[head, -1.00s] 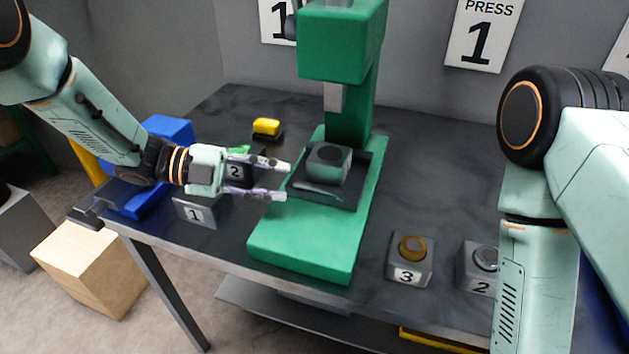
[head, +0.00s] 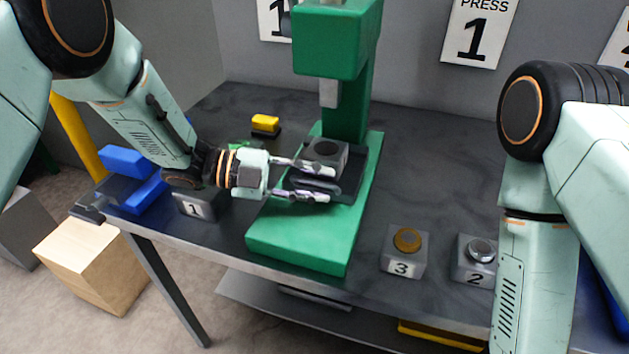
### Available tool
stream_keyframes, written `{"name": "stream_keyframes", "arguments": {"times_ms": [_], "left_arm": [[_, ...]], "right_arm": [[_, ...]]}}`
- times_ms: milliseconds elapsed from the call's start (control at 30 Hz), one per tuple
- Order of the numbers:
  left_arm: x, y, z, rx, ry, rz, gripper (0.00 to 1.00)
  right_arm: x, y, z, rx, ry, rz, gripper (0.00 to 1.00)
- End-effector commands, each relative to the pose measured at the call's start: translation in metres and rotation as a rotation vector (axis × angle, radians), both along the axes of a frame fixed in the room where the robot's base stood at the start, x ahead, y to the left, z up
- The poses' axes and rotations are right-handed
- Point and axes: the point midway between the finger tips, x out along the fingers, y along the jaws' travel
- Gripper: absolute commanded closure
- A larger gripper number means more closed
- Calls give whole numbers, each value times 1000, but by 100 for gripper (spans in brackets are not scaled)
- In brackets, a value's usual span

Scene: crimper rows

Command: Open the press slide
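The green press (head: 335,110) stands on the dark table. Its slide (head: 352,183) is a dark tray on the green base, carrying a grey block (head: 327,153) with a round hole in its top. My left gripper (head: 331,184) reaches in from the left over the front of the slide. Its two fingers are apart, one beside the block's front and one nearer the base's front. A dark bar-like handle (head: 314,184) shows partly between the fingers; I cannot tell if they touch it. My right gripper is out of view; only my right arm shows.
Numbered button boxes 3 (head: 406,250) and 2 (head: 477,259) stand right of the press. Box 1 (head: 195,205) and a blue fixture (head: 133,180) are on the left, close under my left arm. A yellow-topped piece (head: 265,124) sits behind. The table's back right is clear.

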Motion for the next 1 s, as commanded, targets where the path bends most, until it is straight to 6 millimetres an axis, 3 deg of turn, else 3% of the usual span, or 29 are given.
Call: {"name": "stream_keyframes", "arguments": {"times_ms": [300, 1000], "left_arm": [[0, 0, 0, 0, 0, 0, 100], [0, 0, 1, -2, -2, 0, 100]], "right_arm": [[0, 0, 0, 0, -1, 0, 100], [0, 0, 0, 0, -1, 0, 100]]}}
